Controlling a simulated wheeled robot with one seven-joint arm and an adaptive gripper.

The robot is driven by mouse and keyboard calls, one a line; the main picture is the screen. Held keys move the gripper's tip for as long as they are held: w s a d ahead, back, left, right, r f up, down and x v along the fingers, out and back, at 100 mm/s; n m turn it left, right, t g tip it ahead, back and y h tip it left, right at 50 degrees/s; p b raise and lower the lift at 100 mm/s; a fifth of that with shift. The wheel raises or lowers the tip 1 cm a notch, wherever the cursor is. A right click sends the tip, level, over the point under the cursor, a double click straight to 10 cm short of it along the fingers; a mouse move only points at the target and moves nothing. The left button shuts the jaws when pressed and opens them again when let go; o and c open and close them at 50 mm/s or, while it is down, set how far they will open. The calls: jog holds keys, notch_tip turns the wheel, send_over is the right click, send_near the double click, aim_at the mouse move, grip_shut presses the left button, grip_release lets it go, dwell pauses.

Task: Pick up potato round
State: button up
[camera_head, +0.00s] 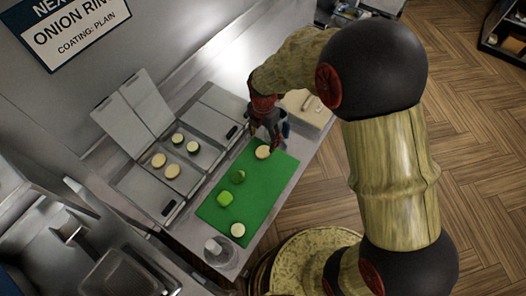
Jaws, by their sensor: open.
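Two pale beige rounds that look like potato rounds lie on the green mat (262,192). One pale round (262,152) is near the mat's far end, and another pale round (238,230) is near its close end. Two green pieces (225,198) (238,177) lie between them. My gripper (268,138) is open, pointing down, just behind the far pale round. I cannot tell its exact height or whether it touches that round. Nothing shows between its fingers.
Left of the mat, steel bins (144,187) hold two tan rounds (172,171) and two pale rounds with dark rims (192,147). Raised lids (147,100) stand behind. A clear round container (217,248) sits near the counter's close end. A beige box (308,108) is beyond my gripper.

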aim_at(263, 151)
jog(key=shift+a+f, duration=0.1)
jog(key=shift+f, duration=3.85)
jog(key=shift+s, duration=0.1)
jog(key=shift+c, duration=1.2)
jog(key=c, duration=0.7)
jog(key=shift+r, duration=0.1)
